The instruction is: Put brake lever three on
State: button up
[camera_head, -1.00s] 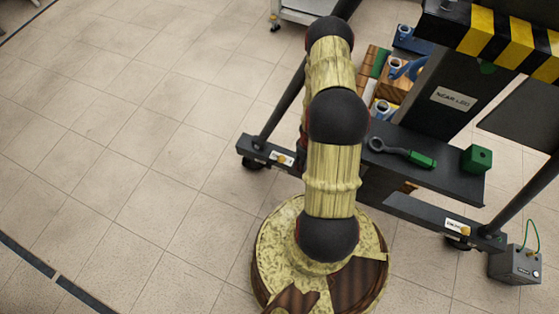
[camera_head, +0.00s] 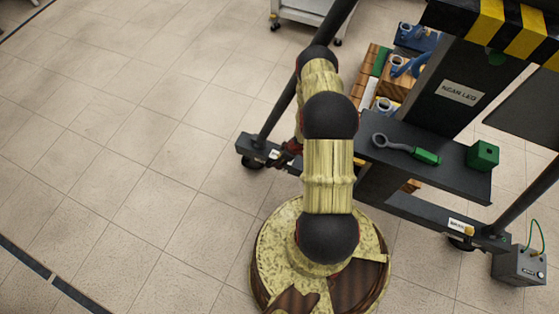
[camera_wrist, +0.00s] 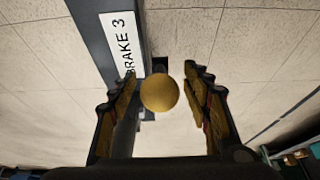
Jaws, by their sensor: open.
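The brake three lever ends in a round yellow knob (camera_wrist: 159,93), next to a white label reading BRAKE 3 (camera_wrist: 121,44) on a dark beam. In the wrist view my gripper (camera_wrist: 160,72) is open, with one finger on each side of the knob and gaps between. The lever's stem is mostly hidden behind the knob. In the head view my gripper (camera_head: 291,153) is partly hidden behind my arm, close to the left foot of the dark stand (camera_head: 251,144). I cannot tell the lever's position.
A shelf on the stand (camera_head: 455,182) holds a green-handled ring tool (camera_head: 408,149) and a green block (camera_head: 482,156). Another labelled foot (camera_head: 461,225) and a grey box with cables (camera_head: 519,266) stand at right. The floor at left is clear.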

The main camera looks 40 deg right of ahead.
jog(key=shift+w+f, duration=0.1)
jog(key=shift+c, duration=0.6)
grip_shut()
dwell(0.4)
